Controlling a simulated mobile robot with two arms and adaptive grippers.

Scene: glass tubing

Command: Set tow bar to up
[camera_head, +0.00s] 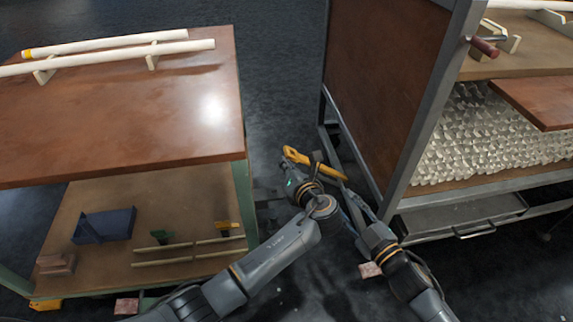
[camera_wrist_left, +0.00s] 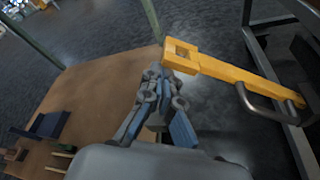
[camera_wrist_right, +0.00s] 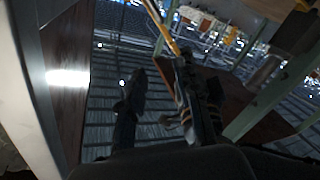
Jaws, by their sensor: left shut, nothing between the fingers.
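The yellow tow bar (camera_head: 312,163) sticks out from the lower end of the cart at right, towards the left bench. Its square eye (camera_wrist_left: 182,52) is at its free end; I cannot tell its exact tilt. My left gripper (camera_head: 303,178) is shut and empty. In the left wrist view its fingertips (camera_wrist_left: 166,72) are right at the eye end; I cannot tell whether they touch it. My right gripper (camera_wrist_right: 160,85) looks open and empty, its fingers spread in the right wrist view. In the head view it is low beside the cart's corner, right of the left gripper.
The cart (camera_head: 395,150) has a brown end panel, a grey frame and a shelf of glass pieces (camera_head: 475,135). The left bench (camera_head: 130,110) carries white tubes on top and a blue bin (camera_head: 105,226) below. Between them is a narrow strip of dark floor.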

